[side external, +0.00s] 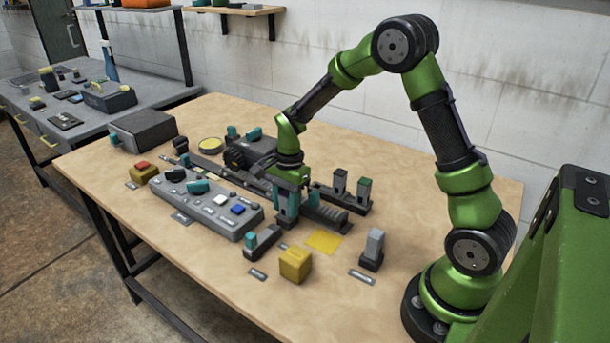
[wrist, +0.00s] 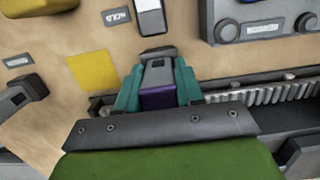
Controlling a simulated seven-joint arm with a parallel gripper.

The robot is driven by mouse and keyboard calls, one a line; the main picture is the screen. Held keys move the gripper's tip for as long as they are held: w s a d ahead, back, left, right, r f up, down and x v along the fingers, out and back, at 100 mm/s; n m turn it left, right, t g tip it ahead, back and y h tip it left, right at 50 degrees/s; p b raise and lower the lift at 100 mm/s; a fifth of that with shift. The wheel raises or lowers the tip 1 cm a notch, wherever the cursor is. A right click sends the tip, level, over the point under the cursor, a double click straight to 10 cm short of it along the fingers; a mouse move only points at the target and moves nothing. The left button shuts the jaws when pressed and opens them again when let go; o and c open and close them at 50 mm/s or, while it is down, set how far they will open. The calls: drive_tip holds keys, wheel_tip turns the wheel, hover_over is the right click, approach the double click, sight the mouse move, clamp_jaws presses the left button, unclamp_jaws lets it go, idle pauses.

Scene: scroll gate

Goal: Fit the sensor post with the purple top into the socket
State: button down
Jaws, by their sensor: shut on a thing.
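My gripper (side external: 287,207) has teal fingers and points down at the middle of the table, beside the ridged dark rail. In the wrist view, my gripper (wrist: 160,92) is shut on the sensor post with the purple top (wrist: 160,99). The purple face shows between the two fingers, with a grey part just beyond it. In the side view the fingers mostly hide the held post, and I cannot tell whether its foot is raised or touching something. I cannot make out the socket for certain in either view.
A grey control panel (side external: 210,203) lies left of my gripper. In front are a yellow block (side external: 296,265), a yellow patch (side external: 323,242) and a grey post (side external: 375,245). Two dark posts, one green-topped (side external: 363,190), stand behind right.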

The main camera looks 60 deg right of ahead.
drive_tip(key=shift+c, duration=0.8)
unclamp_jaws()
drive_tip(key=shift+r, duration=3.5)
